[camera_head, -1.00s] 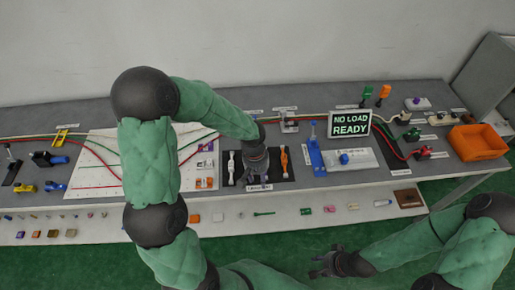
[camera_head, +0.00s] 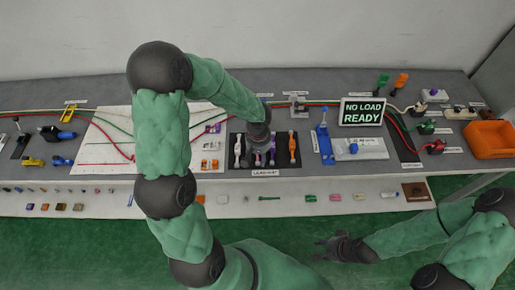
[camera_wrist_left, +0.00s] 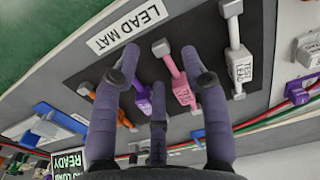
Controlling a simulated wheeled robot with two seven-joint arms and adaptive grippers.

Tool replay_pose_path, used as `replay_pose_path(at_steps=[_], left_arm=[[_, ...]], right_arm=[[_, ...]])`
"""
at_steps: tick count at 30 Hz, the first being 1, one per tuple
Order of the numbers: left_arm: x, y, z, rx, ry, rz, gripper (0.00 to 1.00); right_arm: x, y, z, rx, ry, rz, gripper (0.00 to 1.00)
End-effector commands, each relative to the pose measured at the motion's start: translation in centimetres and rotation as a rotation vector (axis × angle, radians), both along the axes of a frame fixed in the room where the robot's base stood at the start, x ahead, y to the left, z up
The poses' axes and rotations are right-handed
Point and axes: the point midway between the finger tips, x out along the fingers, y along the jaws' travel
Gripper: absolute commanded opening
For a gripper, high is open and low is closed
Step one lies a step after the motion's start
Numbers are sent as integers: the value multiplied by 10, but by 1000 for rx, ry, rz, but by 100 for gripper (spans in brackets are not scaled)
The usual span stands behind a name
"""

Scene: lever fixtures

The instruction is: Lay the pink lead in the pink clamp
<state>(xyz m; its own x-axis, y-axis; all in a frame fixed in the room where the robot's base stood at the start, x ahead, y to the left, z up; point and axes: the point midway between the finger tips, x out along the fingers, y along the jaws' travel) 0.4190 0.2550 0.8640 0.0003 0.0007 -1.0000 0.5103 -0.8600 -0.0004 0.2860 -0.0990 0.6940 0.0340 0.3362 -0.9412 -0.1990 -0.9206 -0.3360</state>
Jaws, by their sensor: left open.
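The pink lead (camera_wrist_left: 175,70) lies on the dark lead mat (camera_wrist_left: 192,30) in the left wrist view, between a white lead (camera_wrist_left: 234,50) and a purple lead (camera_wrist_left: 142,97). My left gripper (camera_wrist_left: 168,66) is open, with its fingers spread around the pink lead's picture position; I cannot tell if they touch it. In the head view my left gripper (camera_head: 257,143) is over the mat and hides the pink lead. My right gripper (camera_head: 335,247) is in front of the bench, low and away from the mat; its fingers are too small to read. I cannot make out a pink clamp.
An orange lead (camera_head: 292,148) lies at the mat's right. A grey fixture (camera_head: 298,104) stands behind the mat. A blue lever fixture (camera_head: 325,146), a NO LOAD READY sign (camera_head: 362,112) and an orange bin (camera_head: 490,139) are to the right. A white board (camera_head: 100,152) lies left.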

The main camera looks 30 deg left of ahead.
Motion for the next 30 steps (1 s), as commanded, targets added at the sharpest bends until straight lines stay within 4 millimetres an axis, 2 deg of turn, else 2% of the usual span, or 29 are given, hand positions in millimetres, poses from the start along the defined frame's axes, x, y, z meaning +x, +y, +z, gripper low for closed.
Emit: replay_pose_path(at_steps=[1, 6, 13, 14, 18, 19, 30], left_arm=[[-2, 2, -11, -1, 3, 0, 45], [-2, 2, -31, -1, 1, -2, 45], [-1, 2, -31, -1, -1, -1, 45], [-1, 2, -31, -1, -1, -1, 42], [-1, 2, -31, -1, -1, -1, 3], [-1, 2, -31, -1, -1, -1, 0], [-1, 2, -31, -1, -1, -1, 0]], right_arm=[[0, 0, -6, 0, 0, 0, 40], [0, 0, -12, 0, 0, 0, 40], [0, 0, -11, 0, 0, 0, 40], [0, 0, -11, 0, 0, 0, 40], [0, 0, -11, 0, 0, 0, 40], [0, 0, -11, 0, 0, 0, 40], [0, 0, -11, 0, 0, 0, 40]])
